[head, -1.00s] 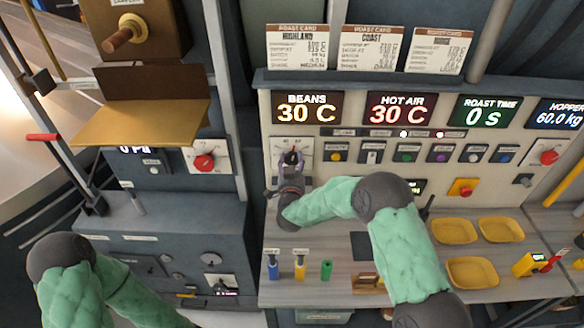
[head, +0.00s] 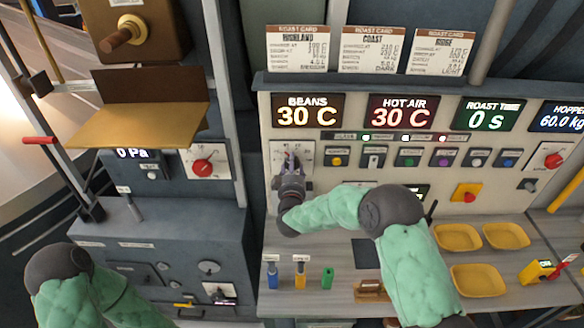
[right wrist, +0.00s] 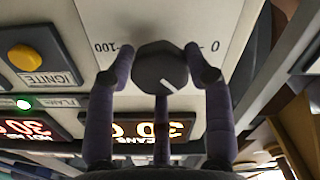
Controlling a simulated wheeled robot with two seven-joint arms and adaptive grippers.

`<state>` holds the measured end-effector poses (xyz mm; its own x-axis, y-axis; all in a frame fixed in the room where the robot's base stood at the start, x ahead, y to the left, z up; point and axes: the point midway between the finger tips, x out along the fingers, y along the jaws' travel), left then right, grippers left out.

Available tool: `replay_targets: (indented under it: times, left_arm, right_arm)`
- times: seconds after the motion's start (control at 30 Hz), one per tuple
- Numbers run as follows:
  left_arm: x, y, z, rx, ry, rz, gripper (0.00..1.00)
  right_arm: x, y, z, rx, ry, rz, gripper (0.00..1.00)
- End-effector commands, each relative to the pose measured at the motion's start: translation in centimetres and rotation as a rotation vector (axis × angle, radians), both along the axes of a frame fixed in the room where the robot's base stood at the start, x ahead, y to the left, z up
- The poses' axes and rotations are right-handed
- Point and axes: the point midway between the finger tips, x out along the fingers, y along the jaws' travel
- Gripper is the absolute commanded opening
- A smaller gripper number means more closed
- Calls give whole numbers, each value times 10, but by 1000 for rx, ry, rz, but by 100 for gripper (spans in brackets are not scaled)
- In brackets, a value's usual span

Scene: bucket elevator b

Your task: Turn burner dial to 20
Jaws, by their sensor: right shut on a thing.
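The burner dial (right wrist: 160,68) is a dark faceted knob on a pale plate (right wrist: 185,25). In the right wrist view the plate reads 100 at left and 0 at right, upside down. The knob's short white mark slants on its lower right face. My right gripper (right wrist: 155,72) is shut on the dial, with purple fingers on both sides and one below it. In the head view this gripper (head: 290,162) covers most of the dial, and the plate (head: 308,152) shows around it. My left arm is at the lower left, its gripper out of view.
The yellow ignite button (head: 337,160) sits just right of the dial, in a row of buttons. The displays read beans 30 C (head: 308,111) and hot air 30 C (head: 402,110). A green flame lamp (right wrist: 23,104) is lit. Yellow trays (head: 458,237) stand lower right.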

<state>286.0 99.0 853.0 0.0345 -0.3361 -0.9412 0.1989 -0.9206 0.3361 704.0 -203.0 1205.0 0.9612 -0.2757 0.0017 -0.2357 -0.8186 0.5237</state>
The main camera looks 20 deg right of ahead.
Motion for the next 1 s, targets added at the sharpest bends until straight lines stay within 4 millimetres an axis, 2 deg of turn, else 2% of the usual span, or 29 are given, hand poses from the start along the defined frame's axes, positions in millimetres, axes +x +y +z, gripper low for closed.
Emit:
replay_targets:
  times: [0.43,1.0]
  left_arm:
    - [0,0,1,0,0,0,40]
    - [0,0,2,0,0,0,40]
  right_arm:
    - [-1,0,-4,-256,83,1,19]
    - [-1,-1,-5,-309,99,0,19]
